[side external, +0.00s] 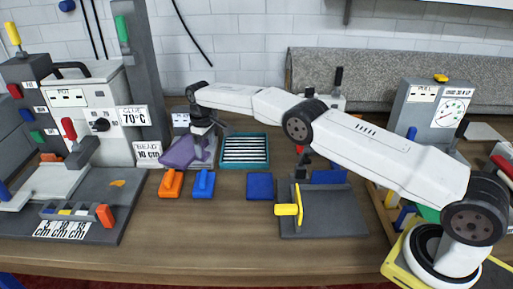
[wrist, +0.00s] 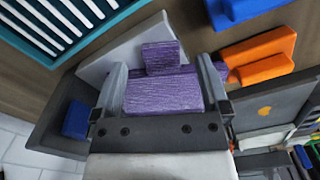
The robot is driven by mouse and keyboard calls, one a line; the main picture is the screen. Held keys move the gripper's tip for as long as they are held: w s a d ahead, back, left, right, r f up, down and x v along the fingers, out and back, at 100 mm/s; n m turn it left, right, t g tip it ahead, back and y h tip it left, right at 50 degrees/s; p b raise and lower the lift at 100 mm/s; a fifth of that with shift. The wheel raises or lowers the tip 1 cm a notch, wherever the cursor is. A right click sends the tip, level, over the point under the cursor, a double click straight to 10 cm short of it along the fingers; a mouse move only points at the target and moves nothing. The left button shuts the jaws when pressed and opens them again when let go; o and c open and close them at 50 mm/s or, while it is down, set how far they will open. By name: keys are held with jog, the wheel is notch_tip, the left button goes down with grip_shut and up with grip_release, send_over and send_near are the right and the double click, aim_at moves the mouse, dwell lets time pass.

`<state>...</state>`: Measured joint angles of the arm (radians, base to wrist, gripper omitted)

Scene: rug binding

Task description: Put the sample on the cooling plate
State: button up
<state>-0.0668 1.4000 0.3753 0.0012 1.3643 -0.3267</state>
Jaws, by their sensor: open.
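The sample appears to be the purple textured piece (side external: 178,153), at the grey stand left of the slatted tray. In the wrist view the purple piece (wrist: 162,95) lies between the two fingers, with a narrower purple part beyond it. My gripper (wrist: 161,64) is open, with one finger on each side of the piece; whether they touch it is unclear. In the side view my gripper (side external: 204,133) points down over the piece and partly hides the stand. The cooling plate appears to be the teal-framed tray with pale slats (side external: 268,150); it is empty. Its teal rim shows at the wrist view's upper left (wrist: 100,36).
Orange (side external: 171,184) and blue (side external: 203,184) blocks lie in front of the stand. A flat blue block (side external: 260,187) lies before the tray. The glue machine (side external: 88,105) stands left; a dark plate with a yellow clamp (side external: 298,207) stands right. Bare table lies in front.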

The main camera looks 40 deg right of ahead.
notch_tip(320, 180, up, 9)
dwell(0.5)
jog(key=shift+r, duration=0.15)
dwell(0.5)
jog(key=shift+d+r, duration=0.1)
jog(key=shift+r, duration=0.15)
jog(key=s+d+f+m+t, duration=0.1)
jog(key=s+d+m, duration=0.1)
jog(key=s, duration=1.7)
jog(key=s+d+f+m+t, duration=0.1)
jog(key=s+d+f+m, duration=0.1)
jog(key=s, duration=1.6)
jog(key=shift+s+m+t, duration=0.3)
jog(key=shift+s, duration=0.05)
jog(key=shift+d+f, duration=0.1)
